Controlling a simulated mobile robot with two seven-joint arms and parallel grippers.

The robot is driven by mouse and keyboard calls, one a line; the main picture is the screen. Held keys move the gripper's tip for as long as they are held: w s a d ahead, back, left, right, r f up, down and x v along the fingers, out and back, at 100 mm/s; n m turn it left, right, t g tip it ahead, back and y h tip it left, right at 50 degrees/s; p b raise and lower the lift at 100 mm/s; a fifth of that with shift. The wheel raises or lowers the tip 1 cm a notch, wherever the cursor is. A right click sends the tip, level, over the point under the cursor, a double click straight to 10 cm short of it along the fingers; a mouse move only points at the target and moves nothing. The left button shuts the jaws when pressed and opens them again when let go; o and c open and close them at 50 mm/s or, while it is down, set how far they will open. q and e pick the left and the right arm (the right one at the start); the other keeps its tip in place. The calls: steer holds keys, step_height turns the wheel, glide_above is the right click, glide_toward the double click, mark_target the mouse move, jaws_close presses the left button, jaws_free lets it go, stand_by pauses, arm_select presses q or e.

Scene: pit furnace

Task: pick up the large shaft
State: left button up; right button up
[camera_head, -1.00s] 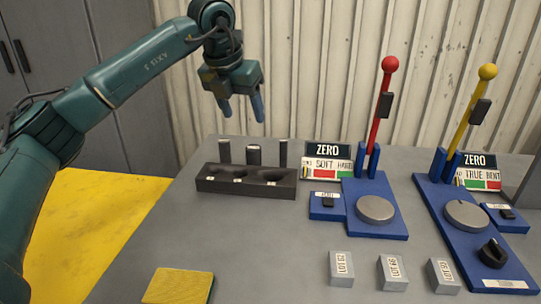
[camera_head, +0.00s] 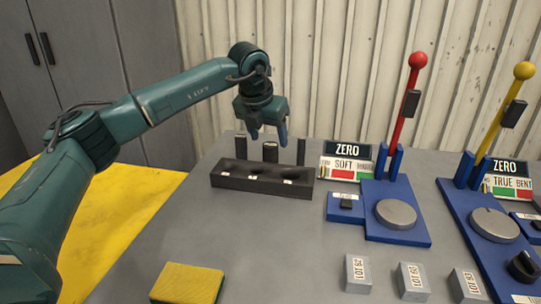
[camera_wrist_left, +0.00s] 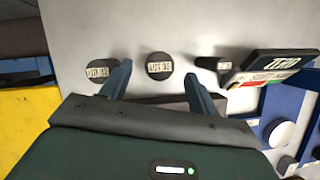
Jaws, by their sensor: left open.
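Three dark upright shafts stand in a row behind a black block with hollows (camera_head: 225,181): a left shaft (camera_head: 240,147), a middle shaft (camera_head: 270,154) and a right shaft (camera_head: 301,153). In the left wrist view their labelled tops show: left (camera_wrist_left: 97,73), middle (camera_wrist_left: 159,66) and right (camera_wrist_left: 208,63). The middle top looks widest; I cannot read the labels. My left gripper (camera_head: 269,138) is open and empty, pointing down over the row. In the left wrist view the middle top lies between its fingertips (camera_wrist_left: 156,74). My right gripper is not in view.
Right of the block stand a sign (camera_head: 346,163) and a blue fixture (camera_head: 397,236) with a red lever (camera_head: 405,110). Another blue fixture has a yellow lever (camera_head: 500,125). Grey lot blocks (camera_head: 357,274) and a yellow pad (camera_head: 187,283) lie in front. The table between is clear.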

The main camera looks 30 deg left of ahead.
arm_select(q)
steer(key=shift+x, duration=1.2)
steer(key=shift+r, duration=0.1)
jaws_close()
